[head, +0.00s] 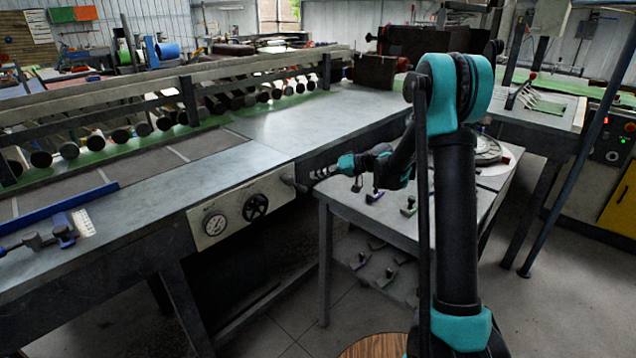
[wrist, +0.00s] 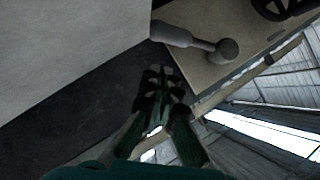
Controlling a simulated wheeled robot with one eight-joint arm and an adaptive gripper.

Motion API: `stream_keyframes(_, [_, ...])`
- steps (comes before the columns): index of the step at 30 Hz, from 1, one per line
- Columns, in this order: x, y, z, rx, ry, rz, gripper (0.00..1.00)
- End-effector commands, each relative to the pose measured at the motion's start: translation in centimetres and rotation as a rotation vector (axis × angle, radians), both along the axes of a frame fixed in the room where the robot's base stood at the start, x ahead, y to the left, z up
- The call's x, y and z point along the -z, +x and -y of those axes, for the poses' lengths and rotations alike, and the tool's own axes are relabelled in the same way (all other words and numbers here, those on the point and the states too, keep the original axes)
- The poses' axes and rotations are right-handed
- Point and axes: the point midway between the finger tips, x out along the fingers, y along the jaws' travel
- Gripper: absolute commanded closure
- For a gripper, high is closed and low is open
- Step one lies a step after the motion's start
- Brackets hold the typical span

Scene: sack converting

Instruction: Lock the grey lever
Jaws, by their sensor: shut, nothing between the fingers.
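The grey lever (head: 292,182) sticks out from the right end of the cream panel on the front of the long bench. In the wrist view the lever (wrist: 190,38) runs from a thick base to a rounded knob at its right end. My gripper (head: 316,174) is just right of the lever in the head view. In the wrist view the shut, empty fingers (wrist: 161,73) point toward the lever's base, below it in the picture. I cannot tell from these views whether the fingertips touch the lever.
The panel (head: 232,223) also carries a round gauge (head: 214,225) and a black handwheel (head: 255,206). A grey side table (head: 340,195) with small clamp-like tools stands below my arm. A blue bar (head: 60,209) lies on the bench at left. The bench top's middle is clear.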

Motion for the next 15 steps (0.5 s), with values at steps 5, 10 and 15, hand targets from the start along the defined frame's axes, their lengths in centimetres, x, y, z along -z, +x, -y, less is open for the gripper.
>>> stream_keyframes(5, [-1.6,-0.8,3.9,0.004,-0.001,-0.001,1.0])
stream_keyframes(10, [-2.8,-1.4,6.8,0.003,0.0,-0.001,1.0])
stream_keyframes(15, [-3.6,-1.8,8.5,0.002,0.0,0.0,1.0])
